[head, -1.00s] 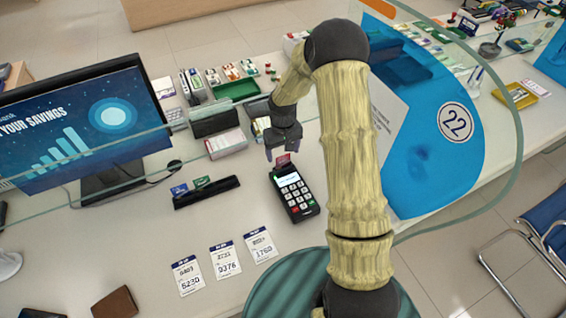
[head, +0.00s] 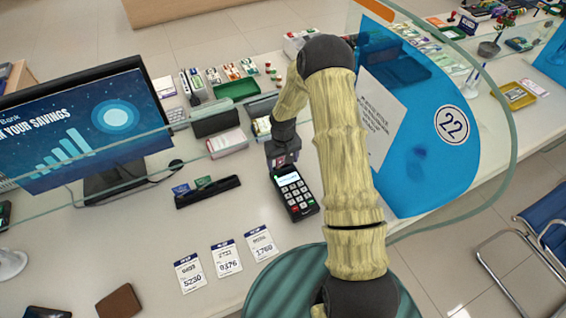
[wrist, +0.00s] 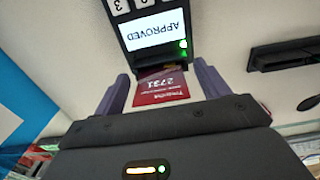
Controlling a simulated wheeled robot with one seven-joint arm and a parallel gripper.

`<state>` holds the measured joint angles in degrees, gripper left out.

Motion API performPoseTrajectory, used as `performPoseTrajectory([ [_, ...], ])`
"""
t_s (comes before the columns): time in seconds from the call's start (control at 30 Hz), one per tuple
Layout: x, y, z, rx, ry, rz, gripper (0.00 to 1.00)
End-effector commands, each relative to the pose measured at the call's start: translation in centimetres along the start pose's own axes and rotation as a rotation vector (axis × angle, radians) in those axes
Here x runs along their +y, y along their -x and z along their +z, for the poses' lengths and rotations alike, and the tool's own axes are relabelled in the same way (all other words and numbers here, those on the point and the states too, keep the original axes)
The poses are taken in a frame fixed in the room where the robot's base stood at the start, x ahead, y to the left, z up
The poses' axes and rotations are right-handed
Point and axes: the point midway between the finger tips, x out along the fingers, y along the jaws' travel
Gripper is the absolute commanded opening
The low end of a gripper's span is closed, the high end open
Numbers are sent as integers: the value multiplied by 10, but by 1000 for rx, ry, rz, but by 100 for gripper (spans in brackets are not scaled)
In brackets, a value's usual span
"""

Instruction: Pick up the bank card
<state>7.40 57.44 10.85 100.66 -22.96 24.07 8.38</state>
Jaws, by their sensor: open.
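The red bank card (wrist: 162,88) shows in the wrist view, with one end in the slot of the card terminal (wrist: 155,30), whose screen reads APPROVED. The terminal (head: 295,193) lies on the counter in the head view, where my gripper (head: 283,160) is at its far end and hides the card. In the wrist view my gripper (wrist: 162,88) is open, with one purple finger on each side of the card. I see a gap between each finger and the card.
A black holder (head: 207,194) with a blue and a green card lies left of the terminal. Numbered slips (head: 226,258) lie in front. A monitor (head: 80,125) stands at left, and a clear screen with a blue panel (head: 425,150) stands at right.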

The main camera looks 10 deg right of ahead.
Motion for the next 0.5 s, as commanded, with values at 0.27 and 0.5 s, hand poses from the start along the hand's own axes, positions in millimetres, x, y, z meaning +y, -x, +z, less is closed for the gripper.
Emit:
performPoseTrajectory([
  [0.27, 0, 0, 0, 0, 0, 0, 49],
  [0.5, 0, 0, 0, 0, 0, 0, 27],
])
